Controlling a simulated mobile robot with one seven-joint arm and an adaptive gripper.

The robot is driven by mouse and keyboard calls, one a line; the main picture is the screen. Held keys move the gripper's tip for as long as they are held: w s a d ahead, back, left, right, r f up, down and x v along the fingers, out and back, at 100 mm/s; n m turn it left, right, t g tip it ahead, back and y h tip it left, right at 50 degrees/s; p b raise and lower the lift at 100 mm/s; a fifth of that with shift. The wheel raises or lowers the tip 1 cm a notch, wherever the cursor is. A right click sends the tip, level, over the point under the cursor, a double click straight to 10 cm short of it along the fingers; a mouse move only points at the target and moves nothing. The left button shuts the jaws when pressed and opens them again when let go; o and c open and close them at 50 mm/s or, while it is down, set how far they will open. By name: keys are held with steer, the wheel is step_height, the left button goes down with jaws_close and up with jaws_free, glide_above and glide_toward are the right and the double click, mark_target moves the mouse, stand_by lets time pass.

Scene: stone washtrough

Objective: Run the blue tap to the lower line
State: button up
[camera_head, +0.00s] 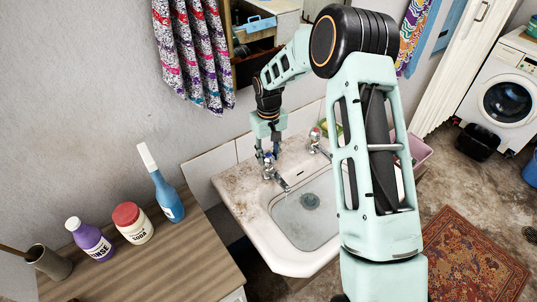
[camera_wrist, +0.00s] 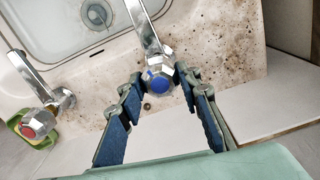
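The blue tap (camera_head: 268,166) stands at the back of the stone washtrough (camera_head: 245,192), its chrome spout over the basin. In the wrist view the tap's blue-capped knob (camera_wrist: 159,83) lies between the fingertips of my gripper (camera_wrist: 160,88). The fingers are spread on either side of the knob, with narrow gaps seeming to show. In the head view my gripper (camera_head: 267,152) points down at the tap, partly covering it. The basin (camera_head: 306,222) shows a dark drain (camera_head: 310,201). I cannot make out a stream or a level line. My arm hides the basin's right side.
A red tap (camera_head: 316,137) stands right of the blue one, with a green soap dish (camera_wrist: 35,128) behind it. A wooden counter (camera_head: 150,262) at left holds a blue bottle (camera_head: 168,198), a white jar (camera_head: 133,224) and a purple bottle (camera_head: 91,241). A patterned towel (camera_head: 193,55) hangs above.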

mark_target(268, 155)
steer(key=c, duration=0.5)
steer(key=b, duration=0.1)
steer(key=m+b, duration=0.1)
steer(key=shift+f+m+b, duration=0.25)
steer(key=shift+m+b, duration=0.05)
steer(key=shift+r+m+b, duration=0.25)
steer(key=shift+m+b, duration=0.2)
steer(key=shift+m, duration=0.45)
steer(key=o, duration=1.1)
steer(key=shift+o, duration=0.2)
steer(key=shift+r, duration=0.1)
step_height(268, 155, up, 12)
